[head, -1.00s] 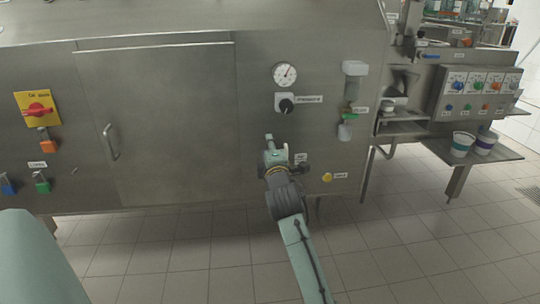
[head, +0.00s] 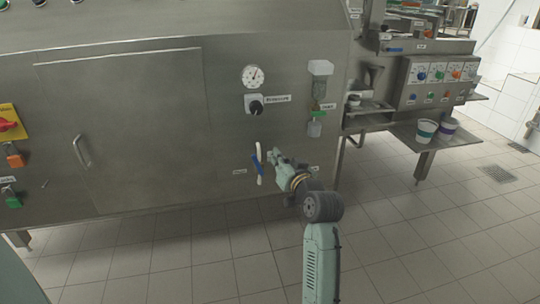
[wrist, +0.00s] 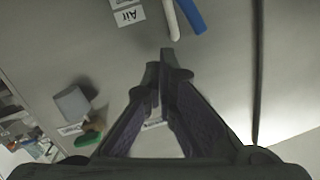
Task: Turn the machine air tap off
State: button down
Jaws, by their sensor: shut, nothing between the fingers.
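The air tap shows on the machine's steel front as a blue bar (head: 257,166) crossing close to a slim white upright bar (head: 259,155). In the wrist view the blue bar (wrist: 193,14) and the white bar (wrist: 171,20) are at the top edge, beside an upside-down "Air" label (wrist: 127,14). My gripper (head: 275,156) is just right of the tap in the head view, its fingers together and empty. In the wrist view my gripper (wrist: 163,56) has its tips below the bars, apart from them in the picture. Whether the tips touch the panel is unclear.
A pressure gauge (head: 253,76) and black knob (head: 256,107) are above the tap. A filter unit (head: 318,92) hangs up and right of my gripper. Two cups (head: 426,131) stand on a side shelf. The tiled floor in front is clear.

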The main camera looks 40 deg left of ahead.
aim_at(258, 165)
jog(key=d+f+m+g+y+p, duration=0.1)
jog(key=d+m+p, duration=0.1)
jog(key=d+m, duration=0.6)
jog(key=w+a+f+m+p, duration=0.1)
jog(key=a+f, duration=0.1)
jog(key=a, duration=1)
jog(key=shift+w+f+m, duration=0.25)
jog(key=shift+m, duration=0.15)
jog(key=shift+s+a+r+n+p, duration=0.2)
jog(key=shift+s+a+n+p, duration=0.15)
jog(key=shift+n+p, duration=0.35)
jog(key=s+a+f+n+t+h+p, duration=0.1)
jog(key=s+a+f+n+h+p, duration=0.1)
jog(key=n, duration=0.8)
jog(key=shift+s+a+t+h, duration=0.4)
jog(key=shift+s+a+h, duration=0.45)
jog(key=shift+s, duration=0.45)
